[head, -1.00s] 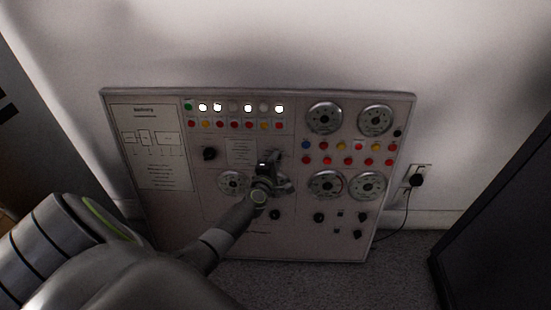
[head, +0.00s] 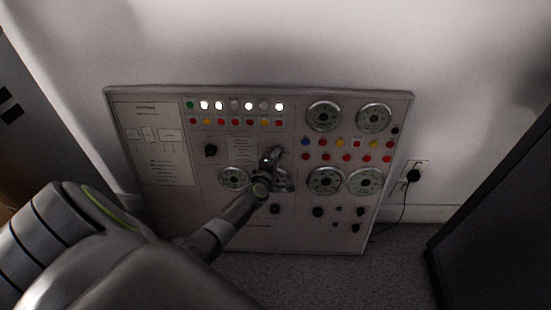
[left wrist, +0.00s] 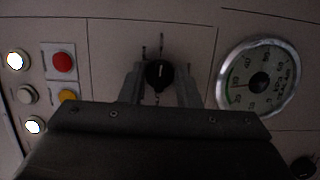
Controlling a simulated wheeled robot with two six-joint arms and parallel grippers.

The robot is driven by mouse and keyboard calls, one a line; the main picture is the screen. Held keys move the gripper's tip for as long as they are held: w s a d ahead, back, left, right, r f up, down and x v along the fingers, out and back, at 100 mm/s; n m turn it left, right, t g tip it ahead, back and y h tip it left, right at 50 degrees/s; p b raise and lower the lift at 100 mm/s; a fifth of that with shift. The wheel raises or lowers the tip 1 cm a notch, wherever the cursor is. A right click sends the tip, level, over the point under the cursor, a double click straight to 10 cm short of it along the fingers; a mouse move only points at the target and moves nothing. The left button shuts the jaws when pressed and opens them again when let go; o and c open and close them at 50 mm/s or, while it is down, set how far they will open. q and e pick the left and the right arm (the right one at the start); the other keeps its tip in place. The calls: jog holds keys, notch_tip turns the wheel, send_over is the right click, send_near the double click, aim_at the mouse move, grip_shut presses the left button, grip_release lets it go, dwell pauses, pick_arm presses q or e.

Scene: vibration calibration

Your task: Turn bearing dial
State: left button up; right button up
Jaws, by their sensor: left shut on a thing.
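The control panel (head: 235,225) leans upright against the wall. My left gripper (head: 273,155) reaches its middle, just below the row of lights and buttons. In the left wrist view, a round black dial (left wrist: 159,73) with a pale pointer mark sits between the two fingers of my left gripper (left wrist: 160,82), which is shut on it. In the head view the gripper covers this dial. My right gripper is in neither view.
Several round gauges (head: 324,116) are on the panel, one close beside the dial in the left wrist view (left wrist: 258,78). Another black knob (head: 210,150) is left of my gripper. A plug (head: 413,175) is in the wall at right. A dark cabinet (head: 500,215) stands far right.

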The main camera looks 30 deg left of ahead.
pick_arm(q)
jog(key=o, duration=1)
jog(key=shift+c, duration=0.2)
jog(key=p+v, duration=0.4)
jog(key=v, duration=1.3)
jog(key=shift+s, duration=0.25)
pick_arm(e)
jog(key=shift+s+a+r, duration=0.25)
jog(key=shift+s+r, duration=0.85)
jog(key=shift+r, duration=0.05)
pick_arm(q)
jog(key=shift+d, duration=0.15)
